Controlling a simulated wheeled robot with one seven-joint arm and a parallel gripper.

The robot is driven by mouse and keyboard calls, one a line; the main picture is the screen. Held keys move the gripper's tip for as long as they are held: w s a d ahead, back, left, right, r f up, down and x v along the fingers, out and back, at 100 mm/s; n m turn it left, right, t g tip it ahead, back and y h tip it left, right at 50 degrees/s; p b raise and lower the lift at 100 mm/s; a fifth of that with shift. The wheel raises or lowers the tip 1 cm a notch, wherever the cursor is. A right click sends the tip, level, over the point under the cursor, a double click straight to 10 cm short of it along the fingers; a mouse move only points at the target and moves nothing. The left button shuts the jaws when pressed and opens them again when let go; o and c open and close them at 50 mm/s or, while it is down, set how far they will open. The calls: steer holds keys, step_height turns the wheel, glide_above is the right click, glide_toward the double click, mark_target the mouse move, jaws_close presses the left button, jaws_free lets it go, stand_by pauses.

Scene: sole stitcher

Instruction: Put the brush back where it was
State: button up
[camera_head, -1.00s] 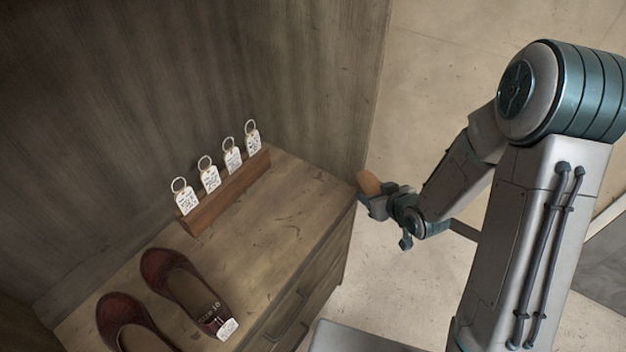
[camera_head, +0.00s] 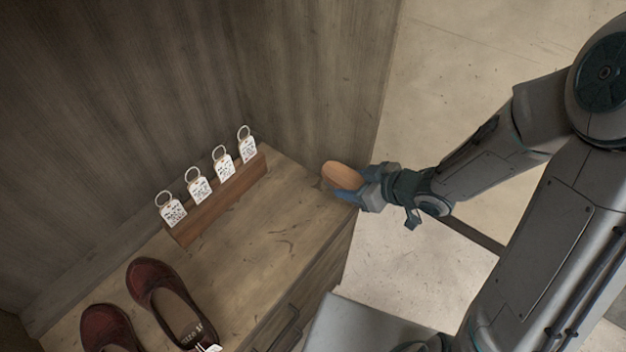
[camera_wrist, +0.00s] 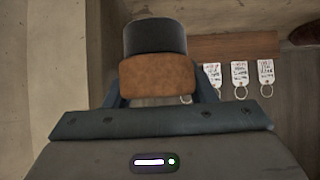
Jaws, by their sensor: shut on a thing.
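The brush shows in the head view as a rounded tan-brown wooden back (camera_head: 341,174). In the wrist view its brown back (camera_wrist: 158,77) faces me, with a dark part (camera_wrist: 155,36) beyond it. My gripper (camera_head: 350,184) is shut on the brush, one finger on each side in the wrist view. It holds the brush at the right end of the wooden cabinet top (camera_head: 262,232). I cannot tell whether the brush touches the top.
A wooden rack (camera_head: 222,200) with several white ring tags stands along the back wall. Dark red shoes (camera_head: 160,290) sit at the front left. The top between rack and front edge is bare. A tall wooden panel (camera_head: 320,80) rises behind.

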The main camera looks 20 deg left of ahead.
steer(key=b, duration=0.2)
glide_above(311, 194)
step_height(311, 194, down, 6)
steer(key=shift+s+d+f, duration=0.1)
steer(key=shift+d+f, duration=0.05)
steer(key=shift+f, duration=2.2)
steer(key=shift+f, duration=0.25)
steer(key=o, duration=1.2)
steer(key=shift+r, duration=0.1)
steer(key=shift+r, duration=0.1)
